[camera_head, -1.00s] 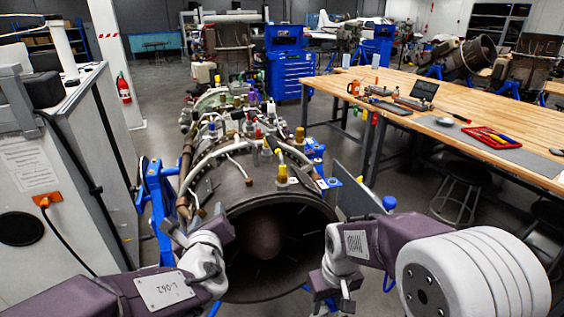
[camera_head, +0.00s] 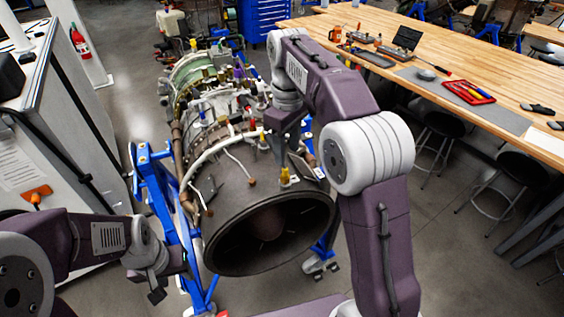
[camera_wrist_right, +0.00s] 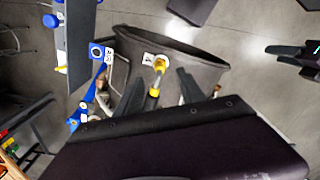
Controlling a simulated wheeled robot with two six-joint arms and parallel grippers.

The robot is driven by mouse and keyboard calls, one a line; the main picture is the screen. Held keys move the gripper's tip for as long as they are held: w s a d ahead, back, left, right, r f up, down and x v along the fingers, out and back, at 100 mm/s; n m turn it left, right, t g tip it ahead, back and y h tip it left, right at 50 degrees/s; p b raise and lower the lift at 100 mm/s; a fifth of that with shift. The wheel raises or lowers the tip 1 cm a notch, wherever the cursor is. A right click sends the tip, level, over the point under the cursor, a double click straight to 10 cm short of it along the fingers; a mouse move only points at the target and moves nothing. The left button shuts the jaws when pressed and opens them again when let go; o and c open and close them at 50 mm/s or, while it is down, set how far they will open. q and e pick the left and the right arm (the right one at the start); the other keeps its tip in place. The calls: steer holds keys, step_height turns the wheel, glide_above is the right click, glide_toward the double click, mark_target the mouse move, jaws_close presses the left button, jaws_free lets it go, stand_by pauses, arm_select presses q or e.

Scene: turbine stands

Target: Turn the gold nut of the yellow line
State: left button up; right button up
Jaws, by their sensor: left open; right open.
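A yellow fitting with a gold nut (camera_head: 285,175) stands on the rim of the turbine engine (camera_head: 240,195), beside a small white label. In the right wrist view the yellow fitting (camera_wrist_right: 159,66) lies ahead of my right gripper (camera_wrist_right: 160,92), roughly between its two spread fingers. No contact is visible. My right gripper (camera_head: 281,145) hangs over the engine, behind and a little left of the fitting in the head view; its fingertips are hard to make out there. My left gripper (camera_head: 166,276) is open and empty, left of the engine mouth and apart from it.
The engine rests on a blue stand (camera_head: 150,185). Pipes and other coloured fittings crowd its top. A wooden workbench (camera_head: 470,65) with tools and a red tray (camera_head: 468,92) stands to the right. A white cabinet (camera_head: 75,110) stands at the left.

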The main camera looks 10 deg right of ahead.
mark_target(286, 170)
step_height(286, 170, down, 8)
steer(key=shift+f, duration=0.2)
steer(key=shift+d+f, duration=0.1)
steer(key=shift+f, duration=0.3)
jaws_close()
